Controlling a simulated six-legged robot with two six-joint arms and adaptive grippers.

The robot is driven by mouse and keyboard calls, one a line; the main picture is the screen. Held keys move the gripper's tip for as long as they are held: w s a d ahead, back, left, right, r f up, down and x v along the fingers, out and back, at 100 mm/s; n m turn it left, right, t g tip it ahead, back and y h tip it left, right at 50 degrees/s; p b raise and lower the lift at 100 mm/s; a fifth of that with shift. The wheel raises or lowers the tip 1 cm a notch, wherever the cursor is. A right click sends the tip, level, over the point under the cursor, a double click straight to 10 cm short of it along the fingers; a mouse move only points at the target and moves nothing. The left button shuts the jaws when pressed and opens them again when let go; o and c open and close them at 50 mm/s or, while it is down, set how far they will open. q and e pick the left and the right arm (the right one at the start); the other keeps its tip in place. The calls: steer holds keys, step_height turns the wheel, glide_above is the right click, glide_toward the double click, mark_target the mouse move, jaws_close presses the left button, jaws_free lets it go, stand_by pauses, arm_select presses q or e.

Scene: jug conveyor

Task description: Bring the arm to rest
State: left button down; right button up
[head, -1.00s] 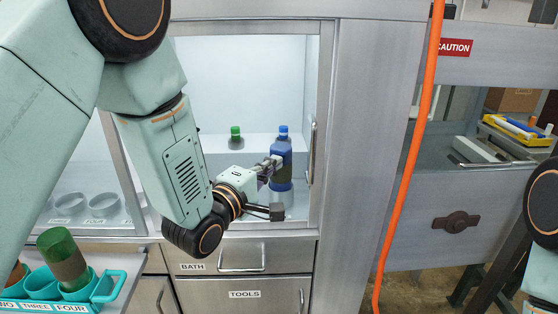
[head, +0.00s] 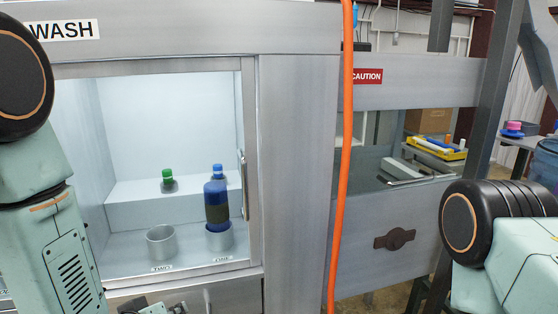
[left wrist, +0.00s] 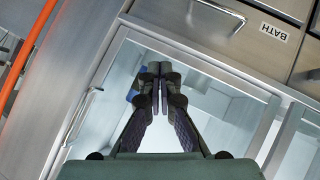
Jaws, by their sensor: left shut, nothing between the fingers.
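My left gripper (head: 158,308) shows only in part at the bottom edge of the head view, below the wash cabinet's sill. In the left wrist view my left gripper (left wrist: 153,72) is shut, its fingertips together with nothing between them. My left arm (head: 45,235) comes down at the left side of the head view. My right arm (head: 505,235) shows at the right edge; its gripper is out of view. A blue jug with a dark band (head: 216,205) stands upright in the ring holder labelled ONE (head: 219,238), apart from my gripper.
The holder labelled TWO (head: 161,242) is empty. A green-capped bottle (head: 168,181) and a blue-capped one (head: 217,171) stand behind. The open cabinet's frame (head: 249,150) and an orange hose (head: 342,190) are to the right. The BATH drawer (left wrist: 272,32) shows in the wrist view.

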arm_select(q)
steer(key=s+a+f+m+g+y+b, duration=0.2)
steer(key=s+f+g+b, duration=0.7)
steer(key=s+f, duration=2)
steer(key=shift+s+a+f+m+g, duration=0.35)
steer(key=shift+m+g, duration=0.55)
steer(key=shift+m, duration=0.3)
steer(key=shift+r, duration=0.1)
steer(key=shift+s, duration=0.1)
